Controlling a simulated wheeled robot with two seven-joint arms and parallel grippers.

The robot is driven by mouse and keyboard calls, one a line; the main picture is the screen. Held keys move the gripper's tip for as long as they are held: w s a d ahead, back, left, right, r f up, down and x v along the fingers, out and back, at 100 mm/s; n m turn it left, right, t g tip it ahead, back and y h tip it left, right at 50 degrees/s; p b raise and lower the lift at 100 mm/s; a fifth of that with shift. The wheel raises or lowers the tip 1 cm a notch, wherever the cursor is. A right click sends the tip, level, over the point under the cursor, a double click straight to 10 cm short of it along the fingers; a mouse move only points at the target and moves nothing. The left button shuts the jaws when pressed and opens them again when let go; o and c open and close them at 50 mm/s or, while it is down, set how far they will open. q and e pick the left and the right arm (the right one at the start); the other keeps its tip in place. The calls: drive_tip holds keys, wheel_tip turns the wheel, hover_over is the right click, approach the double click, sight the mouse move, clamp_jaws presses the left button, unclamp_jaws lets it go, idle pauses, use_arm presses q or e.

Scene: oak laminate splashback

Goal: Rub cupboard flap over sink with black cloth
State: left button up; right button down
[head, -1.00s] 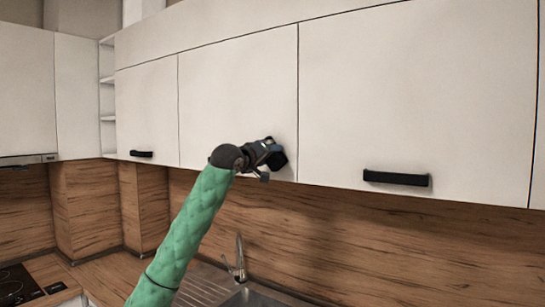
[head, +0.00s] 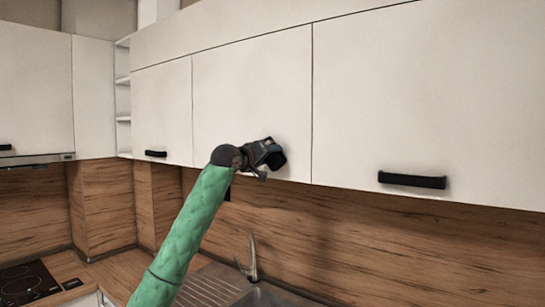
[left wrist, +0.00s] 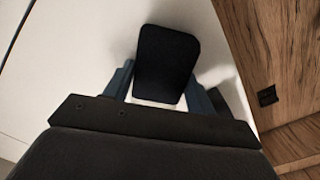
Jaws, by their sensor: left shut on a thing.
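My left gripper (head: 268,155) is shut on the black cloth (head: 278,159), at the lower part of the white cupboard flap (head: 250,95) above the sink (head: 262,297). In the left wrist view the cloth (left wrist: 168,64) shows as a dark rounded pad between the blue fingers of the gripper (left wrist: 163,98). The pale flap (left wrist: 65,60) lies behind it, with a shadow beside the cloth. The cloth looks close to the flap; whether it touches cannot be told. The flap's handle is not visible. My right gripper is not in view.
Neighbouring white flaps have black handles, one at right (head: 412,180) and one at left (head: 156,153). A tap (head: 250,260) stands below by the oak splashback (head: 370,245). A black socket (left wrist: 267,96) sits on the splashback. A hob (head: 25,282) is at lower left.

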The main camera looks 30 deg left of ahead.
sight(294, 155)
use_arm(q)
drive_tip(key=shift+r, duration=0.1)
drive_tip(key=shift+d, duration=0.1)
drive_tip(key=shift+s+d+p, duration=0.15)
drive_tip(key=shift+d+p, duration=0.2)
drive_tip(key=shift+d, duration=1.45)
drive_tip(key=shift+s+d+p, duration=0.15)
drive_tip(key=shift+d+p, duration=0.2)
drive_tip(key=shift+d, duration=1.45)
drive_tip(key=shift+w+a, duration=0.15)
drive_tip(key=shift+a, duration=1.75)
drive_tip(key=shift+w+a, duration=0.15)
drive_tip(key=shift+a, duration=1.7)
drive_tip(key=s+b, duration=0.1)
drive_tip(key=s, duration=0.5)
drive_tip(key=shift+a, duration=0.2)
